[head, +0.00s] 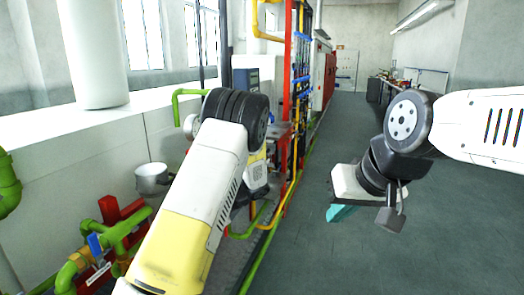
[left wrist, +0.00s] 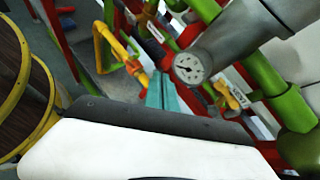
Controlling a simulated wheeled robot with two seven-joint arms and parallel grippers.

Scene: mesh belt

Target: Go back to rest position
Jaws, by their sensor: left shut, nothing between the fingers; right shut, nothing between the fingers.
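My right gripper (head: 343,213) hangs over the open grey floor on the right of the head view, its teal fingers together and empty. They are partly covered by its pale housing. My left arm rises from the bottom of the head view and bends at its dark joint, hiding its gripper there. In the left wrist view, my left gripper (left wrist: 165,95) shows its teal fingers closed with nothing between them. The fingers point towards pipework with a round gauge (left wrist: 188,68) close by. I cannot tell how far apart they are.
A metal pot (head: 151,179) stands beside the left wall, above green pipes and a red fitting (head: 113,213). Red, yellow and blue pipes (head: 291,70) rise behind my left arm. Yellow-rimmed round objects (left wrist: 25,90) show in the left wrist view. The grey floor (head: 330,160) is clear.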

